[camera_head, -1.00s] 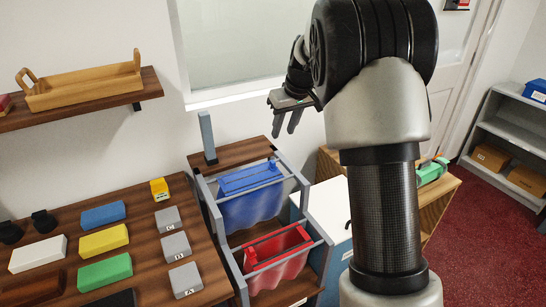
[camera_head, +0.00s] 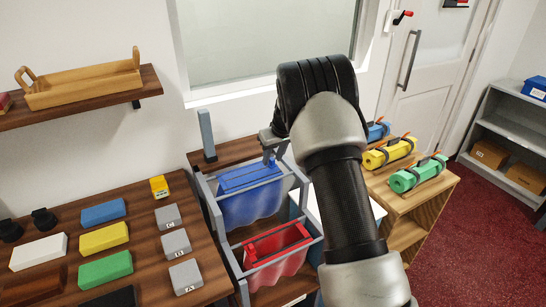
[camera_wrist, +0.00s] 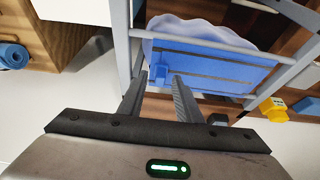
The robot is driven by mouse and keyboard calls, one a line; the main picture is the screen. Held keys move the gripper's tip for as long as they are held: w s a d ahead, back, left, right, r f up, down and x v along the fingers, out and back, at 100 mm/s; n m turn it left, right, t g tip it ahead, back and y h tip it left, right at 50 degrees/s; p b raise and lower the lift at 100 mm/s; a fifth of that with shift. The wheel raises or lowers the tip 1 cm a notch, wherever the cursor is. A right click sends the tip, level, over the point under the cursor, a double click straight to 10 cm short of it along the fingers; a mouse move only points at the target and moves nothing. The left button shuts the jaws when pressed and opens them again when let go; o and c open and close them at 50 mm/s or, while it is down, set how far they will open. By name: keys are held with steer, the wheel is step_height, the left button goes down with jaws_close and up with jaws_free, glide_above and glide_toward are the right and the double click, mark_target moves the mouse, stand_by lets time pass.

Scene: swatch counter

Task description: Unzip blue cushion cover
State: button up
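The blue cushion cover (camera_head: 250,207) hangs in the grey-framed rack, behind the red one. A dark zip line (camera_wrist: 215,64) runs along its flat top in the wrist view. A small blue block, seemingly the zip pull (camera_wrist: 160,73), stands at one end of that line. My gripper (camera_wrist: 160,82) is open, its two fingers on either side of the pull with gaps showing; whether either finger touches it I cannot tell. In the head view my gripper (camera_head: 270,156) is at the right end of the blue cover's top, partly hidden by my arm.
Grey rails (camera_head: 222,222) frame the covers closely. The red cover (camera_head: 277,251) hangs in front of the blue. A wooden counter (camera_head: 140,230) with coloured blocks lies left. Rolled mats (camera_head: 390,152) lie on a wooden cabinet to the right. A grey post (camera_head: 207,135) stands behind the rack.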

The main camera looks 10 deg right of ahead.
jaws_close()
steer(key=shift+s+a+f, duration=0.1)
steer(key=shift+s+a, duration=0.05)
steer(key=shift+a, duration=0.35)
steer(key=s+a, duration=0.1)
steer(key=a, duration=0.4)
steer(key=s+a, duration=0.2)
steer(key=a, duration=0.3)
steer(key=s+a+b, duration=0.1)
steer(key=s+a, duration=0.1)
steer(key=a, duration=0.4)
steer(key=shift+s+a, duration=0.1)
steer(key=shift+s, duration=0.05)
jaws_free()
steer(key=shift+a, duration=0.15)
